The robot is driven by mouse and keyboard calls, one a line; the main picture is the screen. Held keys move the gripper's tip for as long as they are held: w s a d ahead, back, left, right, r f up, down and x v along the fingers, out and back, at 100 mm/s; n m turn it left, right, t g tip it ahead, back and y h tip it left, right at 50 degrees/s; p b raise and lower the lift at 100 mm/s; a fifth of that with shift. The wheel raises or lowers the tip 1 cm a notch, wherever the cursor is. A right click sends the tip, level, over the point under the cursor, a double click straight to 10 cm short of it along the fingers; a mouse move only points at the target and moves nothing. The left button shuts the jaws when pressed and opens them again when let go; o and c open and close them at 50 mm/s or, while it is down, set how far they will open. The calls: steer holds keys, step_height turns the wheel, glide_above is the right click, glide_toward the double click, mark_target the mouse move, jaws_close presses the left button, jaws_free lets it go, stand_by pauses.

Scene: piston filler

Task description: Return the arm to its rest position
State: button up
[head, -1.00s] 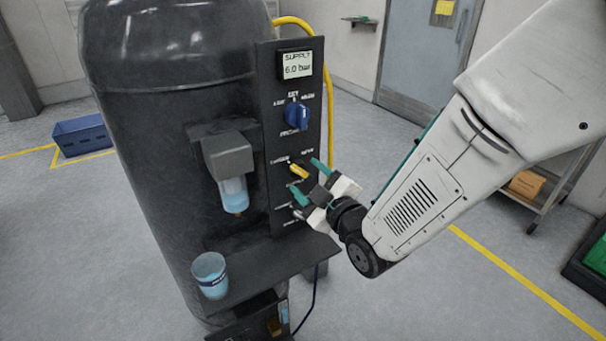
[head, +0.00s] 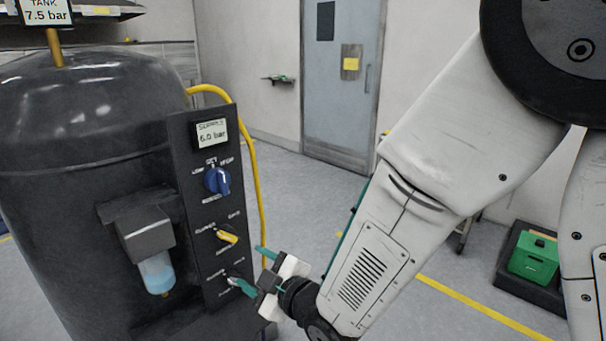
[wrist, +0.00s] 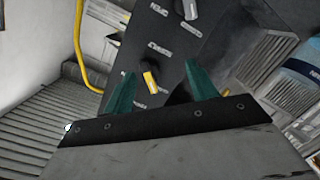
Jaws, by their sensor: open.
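My gripper (head: 251,270) is open, its two teal fingers spread in front of the lower right part of the dark control panel (head: 190,150). In the wrist view the teal fingers (wrist: 160,92) stand apart with a yellow-tipped switch (wrist: 151,82) showing between them, and nothing is held. Whether the fingers touch the panel cannot be told. The panel carries a blue knob (head: 218,181), a yellow lever (head: 228,237) and a lower switch partly hidden by a finger. Its display reads 6.0 bar.
The black tank (head: 70,180) stands at left, with a filter bowl (head: 157,272) on its front. A yellow hose (head: 254,160) runs beside the panel. A green case (head: 534,258) sits in a dark tray at right. Open floor lies between the panel and the door (head: 340,80).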

step_height(320, 180, down, 6)
steer(key=s+d+m+g+h, duration=0.1)
steer(key=d+m+g+h, duration=0.1)
steer(key=d+h, duration=0.1)
steer(key=s+d+r+m+g+h, duration=0.1)
steer(key=s+d+m+g+h, duration=0.15)
steer(key=d, duration=0.45)
steer(key=s+d+m+g+h, duration=0.1)
steer(key=d+m+g+h, duration=0.2)
steer(key=d, duration=0.4)
steer(key=s+d+r+m+g+h, duration=0.1)
steer(key=s+d+r+m+h, duration=0.1)
steer(key=s+d+r+m, duration=0.3)
steer(key=s+d+r+m+h, duration=0.1)
steer(key=s+d+r+m, duration=0.4)
steer(key=s+d+r, duration=0.6)
steer(key=d, duration=0.6)
steer(key=shift+s+r+g+h, duration=0.15)
steer(key=shift+r+g+h, duration=0.15)
steer(key=shift+g+h, duration=0.05)
